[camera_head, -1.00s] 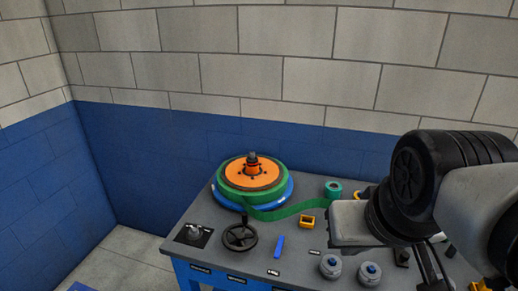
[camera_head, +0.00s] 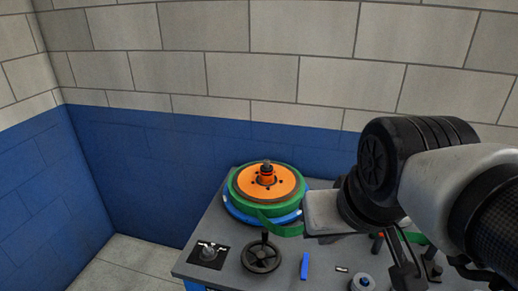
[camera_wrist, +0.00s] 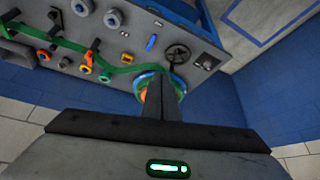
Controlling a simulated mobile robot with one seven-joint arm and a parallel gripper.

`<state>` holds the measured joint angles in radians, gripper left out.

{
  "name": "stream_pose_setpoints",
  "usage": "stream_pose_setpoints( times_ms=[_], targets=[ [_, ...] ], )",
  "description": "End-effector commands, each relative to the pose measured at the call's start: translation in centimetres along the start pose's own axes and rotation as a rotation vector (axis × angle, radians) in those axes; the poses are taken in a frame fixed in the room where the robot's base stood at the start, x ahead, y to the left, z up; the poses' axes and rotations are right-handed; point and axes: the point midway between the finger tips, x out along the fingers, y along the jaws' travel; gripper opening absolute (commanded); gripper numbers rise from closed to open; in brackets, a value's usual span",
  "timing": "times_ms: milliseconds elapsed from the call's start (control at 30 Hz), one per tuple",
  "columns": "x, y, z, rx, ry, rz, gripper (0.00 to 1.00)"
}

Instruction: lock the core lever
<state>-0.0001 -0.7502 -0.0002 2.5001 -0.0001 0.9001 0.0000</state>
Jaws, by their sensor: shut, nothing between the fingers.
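A reel with an orange core disc (camera_head: 285,182), a green band (camera_head: 240,198) and a blue base (camera_head: 236,213) stands at the back left of the bench. A hub (camera_head: 266,173) with a dark top rises from the disc's middle. I cannot make out a separate core lever on it. My gripper shows in the wrist view, its dark fingers (camera_wrist: 155,88) shut and empty, in front of the reel and hiding most of it. The blue rim (camera_wrist: 178,84) and a little orange (camera_wrist: 145,97) show beside the fingers. No contact is visible.
A black handwheel (camera_head: 261,255), a knob on a dark plate (camera_head: 208,251) and a blue bar (camera_head: 304,265) are on the grey bench front. The green strip (camera_head: 285,230) runs right, partly behind my arm. A blue and grey block wall stands behind.

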Motion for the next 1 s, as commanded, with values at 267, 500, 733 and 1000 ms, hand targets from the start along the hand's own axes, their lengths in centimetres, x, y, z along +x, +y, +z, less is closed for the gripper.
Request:
stream_pose_setpoints(
  times_ms=[267, 500, 733, 1000],
  targets=[
    [3.2, -0.3, -1.3, -0.161, -0.088, 0.008, 0.0],
    [13.5, -1.8, -5.0, -0.629, -0.323, -0.013, 0.0],
    [25.1, -4.0, -6.5, -1.042, -0.524, -0.09, 0.0],
    [31.6, -5.4, -6.3, -1.262, -0.631, -0.154, 0.0]
  ],
)
